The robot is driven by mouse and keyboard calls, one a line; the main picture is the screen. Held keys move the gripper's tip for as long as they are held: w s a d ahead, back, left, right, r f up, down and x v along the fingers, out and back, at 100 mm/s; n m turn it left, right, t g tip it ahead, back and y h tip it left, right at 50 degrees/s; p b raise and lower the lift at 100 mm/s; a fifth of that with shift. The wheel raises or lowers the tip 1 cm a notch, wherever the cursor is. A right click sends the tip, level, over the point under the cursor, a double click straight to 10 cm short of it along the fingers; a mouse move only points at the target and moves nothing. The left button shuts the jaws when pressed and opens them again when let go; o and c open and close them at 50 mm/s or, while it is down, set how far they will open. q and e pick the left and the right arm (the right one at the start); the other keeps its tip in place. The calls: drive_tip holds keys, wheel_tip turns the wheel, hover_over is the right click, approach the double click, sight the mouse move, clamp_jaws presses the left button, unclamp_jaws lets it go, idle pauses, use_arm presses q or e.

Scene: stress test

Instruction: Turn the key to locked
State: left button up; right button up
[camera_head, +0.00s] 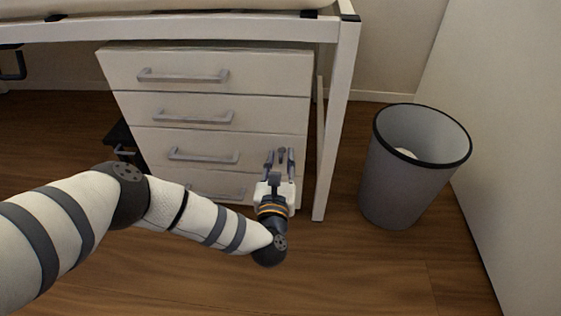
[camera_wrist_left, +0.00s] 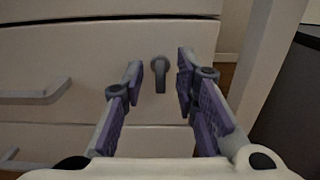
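A small grey key (camera_wrist_left: 159,73) sticks out of the front of a white drawer cabinet (camera_head: 120,70), near its right edge. In the left wrist view its bow hangs downward from a round lock. The key also shows small in the head view (camera_head: 282,152). My left gripper (camera_head: 280,158) is open in front of the drawer. In the left wrist view its two purple-padded fingers (camera_wrist_left: 160,80) stand on either side of the key, apart from it. I cannot tell how far short of the key the fingertips are. My right gripper is not in view.
The cabinet has several drawers with grey bar handles (camera_head: 183,77). A white desk leg (camera_head: 335,120) stands close to the right of the key. A grey waste bin (camera_head: 395,185) stands further right by the wall. The wooden floor in front is clear.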

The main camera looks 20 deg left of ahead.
use_arm(q)
clamp_jaws()
drive_tip(key=shift+m, duration=0.3)
drive_tip(key=m+p, duration=0.1)
drive_tip(key=m, duration=0.3)
drive_tip(key=shift+d, duration=0.1)
drive_tip(key=m, duration=0.3)
drive_tip(key=shift+p, duration=0.3)
drive_tip(key=m+p, duration=0.1)
drive_tip(key=m, duration=0.4)
drive_tip(key=shift+m, duration=0.4)
drive_tip(key=shift+f+m+p, duration=0.15)
drive_tip(key=shift+m+p, duration=0.2)
drive_tip(key=shift+m, duration=1.85)
drive_tip(key=shift+o, duration=0.6)
unclamp_jaws()
